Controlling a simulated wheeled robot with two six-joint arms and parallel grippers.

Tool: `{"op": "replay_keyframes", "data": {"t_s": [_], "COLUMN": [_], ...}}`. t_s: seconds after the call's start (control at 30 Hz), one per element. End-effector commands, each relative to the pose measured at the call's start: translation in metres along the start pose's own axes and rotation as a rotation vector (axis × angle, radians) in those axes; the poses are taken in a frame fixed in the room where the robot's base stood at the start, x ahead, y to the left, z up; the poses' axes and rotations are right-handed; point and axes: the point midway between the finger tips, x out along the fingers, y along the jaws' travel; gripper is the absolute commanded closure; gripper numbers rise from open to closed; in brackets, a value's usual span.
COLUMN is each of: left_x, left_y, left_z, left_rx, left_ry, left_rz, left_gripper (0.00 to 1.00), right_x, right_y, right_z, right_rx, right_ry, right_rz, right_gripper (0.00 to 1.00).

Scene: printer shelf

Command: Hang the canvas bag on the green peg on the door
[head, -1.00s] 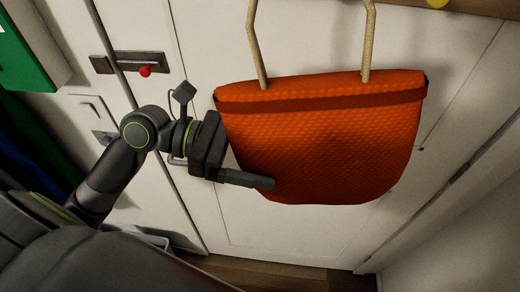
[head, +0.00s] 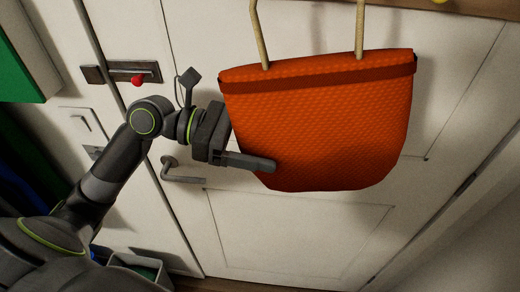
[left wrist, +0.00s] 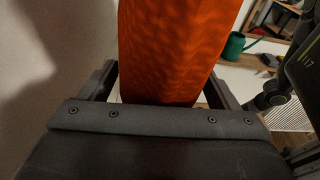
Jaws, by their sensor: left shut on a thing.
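The canvas bag (head: 320,125) is orange-red with two beige rope handles that run up out of the top of the head view. It hangs upright in front of the white door (head: 300,235). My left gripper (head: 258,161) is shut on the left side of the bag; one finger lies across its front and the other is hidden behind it. In the left wrist view the bag (left wrist: 170,50) sits between both fingers. The green peg is not in view. A yellow peg-like end (head: 440,1) shows at the top edge. My right gripper is not in view.
A latch with a red knob (head: 138,80) is at upper left. A green box-like thing (head: 25,60) is at far left. A green watering can (left wrist: 235,45) shows in the left wrist view.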

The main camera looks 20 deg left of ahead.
Motion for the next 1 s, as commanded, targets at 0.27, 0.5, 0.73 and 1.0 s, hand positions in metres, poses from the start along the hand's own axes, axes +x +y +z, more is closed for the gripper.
{"op": "replay_keyframes", "data": {"t_s": [0.27,0.5,0.73,1.0], "left_x": [0.000,0.000,0.000,0.002], "left_y": [0.016,0.029,0.039,0.046], "left_z": [-0.002,-0.003,-0.003,-0.011], "left_rx": [0.002,0.003,-0.002,0.000], "left_ry": [-0.003,-0.002,-0.004,-0.004], "left_rz": [0.001,0.001,0.000,0.000], "left_gripper": [0.60,0.60,0.60,0.60], "right_x": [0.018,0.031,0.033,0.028], "right_y": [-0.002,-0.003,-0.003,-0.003], "right_z": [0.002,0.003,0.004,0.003], "right_rx": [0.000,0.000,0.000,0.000], "right_ry": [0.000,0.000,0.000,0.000], "right_rz": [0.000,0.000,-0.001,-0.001], "right_gripper": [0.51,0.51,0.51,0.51]}}
